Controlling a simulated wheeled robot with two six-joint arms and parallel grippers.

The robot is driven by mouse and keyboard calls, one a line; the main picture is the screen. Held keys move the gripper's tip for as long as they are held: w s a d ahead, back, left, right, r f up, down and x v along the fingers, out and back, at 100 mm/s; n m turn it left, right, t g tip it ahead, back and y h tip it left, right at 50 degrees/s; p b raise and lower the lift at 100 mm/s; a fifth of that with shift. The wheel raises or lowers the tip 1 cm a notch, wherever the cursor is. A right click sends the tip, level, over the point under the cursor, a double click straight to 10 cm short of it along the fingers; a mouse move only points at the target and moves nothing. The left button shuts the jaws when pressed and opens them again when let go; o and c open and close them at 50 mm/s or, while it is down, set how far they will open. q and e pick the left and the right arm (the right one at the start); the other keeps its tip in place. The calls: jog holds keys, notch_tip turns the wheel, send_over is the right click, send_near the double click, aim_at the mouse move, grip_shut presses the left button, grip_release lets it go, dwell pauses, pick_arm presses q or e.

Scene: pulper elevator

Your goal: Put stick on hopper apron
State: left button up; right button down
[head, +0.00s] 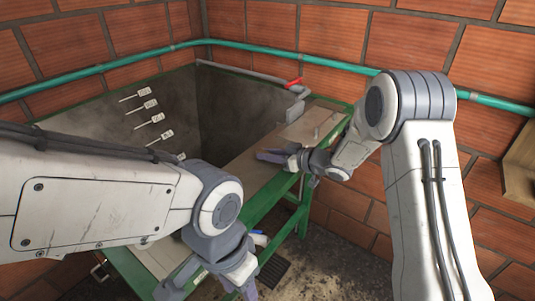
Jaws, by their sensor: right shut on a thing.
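My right gripper (277,157) reaches in from the right, low over the pale apron board (247,173) along the green-framed hopper. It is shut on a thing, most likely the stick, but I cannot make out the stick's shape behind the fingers. I cannot tell whether that thing touches the board. My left gripper (212,290) hangs at the bottom of the picture, in front of the green frame. Its fingertips are partly cut off, so its opening is unclear.
The deep grey hopper (237,105) lies behind the board, with several white tags (150,120) on its left wall. A pipe with a red valve handle (293,82) stands at the far end. A green pipe (255,48) runs along the brick walls.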

jog(key=shift+f, duration=0.2)
jog(key=c, duration=0.7)
grip_release()
